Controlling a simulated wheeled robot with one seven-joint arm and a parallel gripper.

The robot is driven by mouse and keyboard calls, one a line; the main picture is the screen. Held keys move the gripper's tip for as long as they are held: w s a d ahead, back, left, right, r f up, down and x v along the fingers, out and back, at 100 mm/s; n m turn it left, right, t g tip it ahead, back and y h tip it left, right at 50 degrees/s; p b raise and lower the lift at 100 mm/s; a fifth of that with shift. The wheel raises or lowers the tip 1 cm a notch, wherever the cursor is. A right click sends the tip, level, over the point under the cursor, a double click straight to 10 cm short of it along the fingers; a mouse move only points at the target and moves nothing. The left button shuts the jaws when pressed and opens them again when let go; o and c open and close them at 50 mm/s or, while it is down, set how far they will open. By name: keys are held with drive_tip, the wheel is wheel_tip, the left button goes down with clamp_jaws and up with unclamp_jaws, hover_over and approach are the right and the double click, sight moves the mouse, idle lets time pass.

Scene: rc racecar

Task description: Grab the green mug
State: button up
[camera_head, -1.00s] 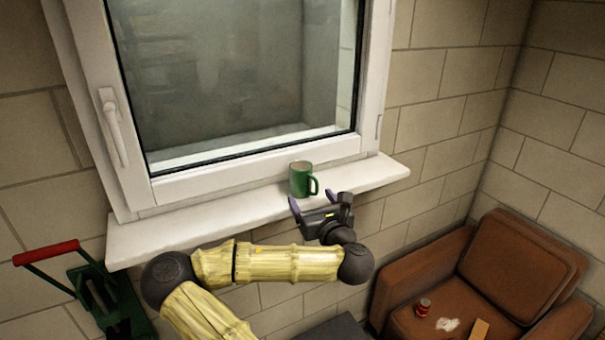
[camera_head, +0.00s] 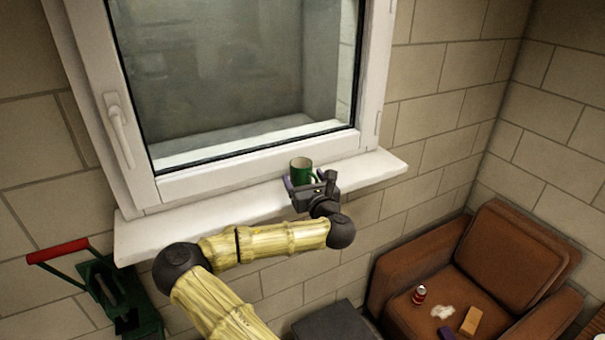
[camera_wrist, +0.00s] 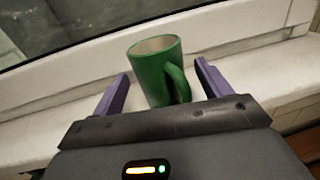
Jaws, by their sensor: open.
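The green mug (camera_head: 301,169) stands upright on the white windowsill (camera_head: 200,222), close to the window frame. In the wrist view the mug (camera_wrist: 153,73) is between the two purple fingers, with its handle turned toward the right finger. My gripper (camera_head: 307,184) is at the front of the mug, its fingers reaching to either side of it. In the wrist view my gripper (camera_wrist: 160,84) is open, with gaps between the fingers and the mug. The lower front of the mug is partly hidden by the gripper in the head view.
The closed window (camera_head: 230,80) rises right behind the mug. The sill is clear to the left and right. A brown armchair (camera_head: 511,255) holds a red can (camera_head: 419,295) and small items at lower right. A green tool with a red handle (camera_head: 58,251) is at lower left.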

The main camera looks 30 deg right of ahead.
drive_tip(key=shift+w+d, duration=0.1)
drive_tip(key=shift+w, duration=0.95)
drive_tip(key=c, duration=1.2)
drive_tip(key=shift+r, duration=0.1)
wheel_tip(320, 180, up, 10)
drive_tip(key=b, duration=0.2)
drive_tip(key=shift+b, duration=0.4)
